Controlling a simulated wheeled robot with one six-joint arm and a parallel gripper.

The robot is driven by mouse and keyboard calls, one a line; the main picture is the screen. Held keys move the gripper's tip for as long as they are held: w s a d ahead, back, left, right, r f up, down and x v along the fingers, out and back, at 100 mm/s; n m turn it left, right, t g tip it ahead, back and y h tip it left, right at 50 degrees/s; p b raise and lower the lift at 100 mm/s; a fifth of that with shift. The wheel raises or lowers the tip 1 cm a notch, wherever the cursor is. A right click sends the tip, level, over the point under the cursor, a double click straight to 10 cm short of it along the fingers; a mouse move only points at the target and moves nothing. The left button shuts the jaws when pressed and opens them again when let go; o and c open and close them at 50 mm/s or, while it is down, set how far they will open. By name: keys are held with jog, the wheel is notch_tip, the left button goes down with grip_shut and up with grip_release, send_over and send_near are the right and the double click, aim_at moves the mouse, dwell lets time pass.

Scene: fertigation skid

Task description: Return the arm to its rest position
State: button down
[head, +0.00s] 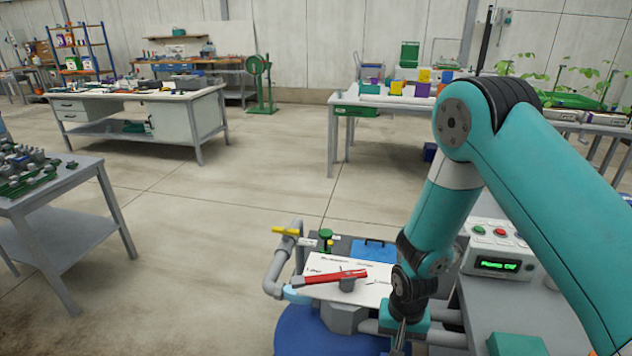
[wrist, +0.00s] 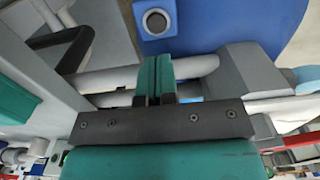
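My arm, teal with dark joints, reaches in from the right of the head view and bends down over the skid. My gripper (head: 400,340) points downward at the bottom of the head view, partly cut off by the frame edge. In the wrist view the two teal fingers of my gripper (wrist: 155,75) lie side by side with only a thin line between them. They look shut, with nothing visible held. Grey pipes and a blue round tank (wrist: 255,35) are behind the fingers.
A red-handled valve (head: 335,276), a yellow-handled valve (head: 285,231) and a blue tank (head: 310,338) are left of my gripper. A control box (head: 500,255) with a green display stands to its right. Tables stand further back, with open floor between them.

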jog(key=a+r+n+y, duration=0.15)
jog(key=a+r, duration=0.25)
jog(key=r, duration=0.9)
jog(key=s+a+r+n+y, duration=0.2)
jog(key=s+r+n, duration=0.7)
jog(key=s+r, duration=0.9)
notch_tip(320, 180, up, 4)
jog(key=shift+s+f, duration=0.2)
jog(key=shift+s, duration=0.2)
jog(key=shift+y, duration=0.25)
